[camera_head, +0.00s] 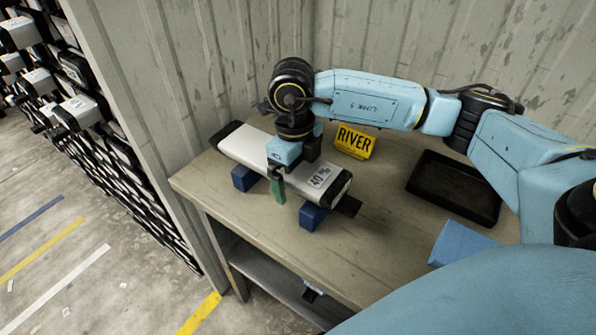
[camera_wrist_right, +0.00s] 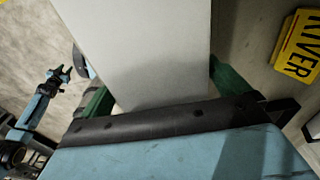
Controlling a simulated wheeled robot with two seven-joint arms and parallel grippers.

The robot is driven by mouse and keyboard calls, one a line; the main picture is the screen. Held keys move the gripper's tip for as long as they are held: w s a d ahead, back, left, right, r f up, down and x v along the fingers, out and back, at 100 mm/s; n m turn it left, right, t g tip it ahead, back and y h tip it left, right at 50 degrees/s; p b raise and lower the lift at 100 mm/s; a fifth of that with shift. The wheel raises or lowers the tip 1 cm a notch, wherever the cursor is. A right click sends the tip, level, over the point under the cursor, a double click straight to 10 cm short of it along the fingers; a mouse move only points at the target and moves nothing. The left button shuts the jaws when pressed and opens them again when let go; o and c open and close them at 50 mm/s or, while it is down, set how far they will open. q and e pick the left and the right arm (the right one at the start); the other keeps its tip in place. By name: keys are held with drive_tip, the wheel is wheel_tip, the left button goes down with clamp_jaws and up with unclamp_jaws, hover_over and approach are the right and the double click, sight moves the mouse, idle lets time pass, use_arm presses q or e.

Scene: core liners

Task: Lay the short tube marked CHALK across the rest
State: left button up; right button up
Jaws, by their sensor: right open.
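A white tube (camera_head: 242,150) with black ends lies across two blue supports of the rest, one on the left (camera_head: 244,178) and one on the right (camera_head: 312,216). Its label seems to start with "40"; I cannot read CHALK on it. My right gripper (camera_head: 284,178) is over the tube's middle, with a green finger down the near side; the far finger is hidden. In the right wrist view, the tube (camera_wrist_right: 150,50) runs between the open green fingers (camera_wrist_right: 162,92). My left gripper (camera_wrist_right: 60,76) shows small at the left of that view, its jaws too small to judge.
A yellow RIVER sign (camera_head: 354,142) stands behind the tube on the table (camera_head: 375,262). A black tray (camera_head: 455,187) lies to the right, with a blue item (camera_head: 462,243) nearer. A rack of dark slots with white-ended tubes (camera_head: 80,108) stands at left, beyond a wall panel.

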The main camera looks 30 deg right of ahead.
wheel_tip(320, 180, up, 12)
drive_tip(key=p, duration=0.1)
drive_tip(key=shift+w+a+r, duration=0.15)
drive_tip(key=shift+w+r, duration=0.1)
drive_tip(key=shift+w, duration=0.1)
